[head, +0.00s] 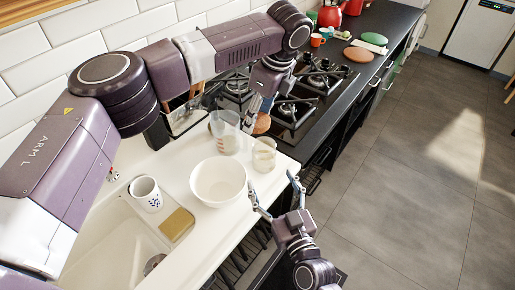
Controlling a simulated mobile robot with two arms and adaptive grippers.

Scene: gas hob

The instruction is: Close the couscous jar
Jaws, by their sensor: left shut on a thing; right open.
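An open glass jar (264,155) with pale contents stands upright near the front right edge of the white counter; it looks like the couscous jar. My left gripper (260,112) is above and behind it, shut on a brown round lid (262,123). The lid is held apart from the jar, partly hidden by the gripper. My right gripper (271,183) is open and empty, just in front of the counter edge, below the jar in the picture. Its fingers are spread and do not visibly touch the jar.
A clear glass vessel (224,138) stands left of the jar, and a white bowl (218,183) in front of it. A patterned white mug (146,194) and a sponge (178,223) are by the sink (115,245). The gas hob (312,88) is behind.

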